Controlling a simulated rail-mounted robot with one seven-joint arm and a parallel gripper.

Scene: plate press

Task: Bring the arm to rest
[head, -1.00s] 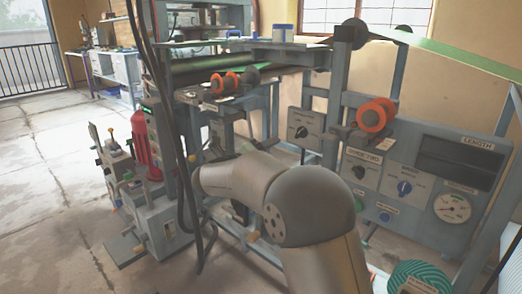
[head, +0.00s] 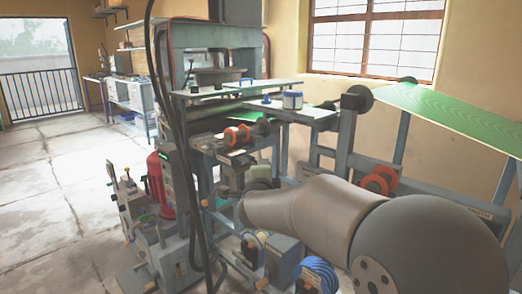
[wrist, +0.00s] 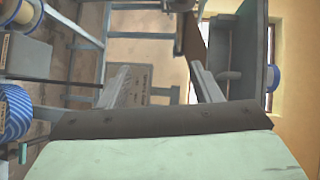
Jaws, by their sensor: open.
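My gripper (wrist: 160,88) shows in the wrist view with its two grey fingers spread apart. Nothing is between the fingers; a grey plate with a small label (wrist: 140,86) shows beyond the gap. In the head view my arm (head: 330,215) reaches in from the lower right, its upper links bent leftward in front of the press machine. I cannot clearly make out the gripper's fingers in the head view, as the arm and machine parts crowd that spot.
A blue coil (head: 318,274) lies low by the arm. Open floor (head: 60,190) is at left.

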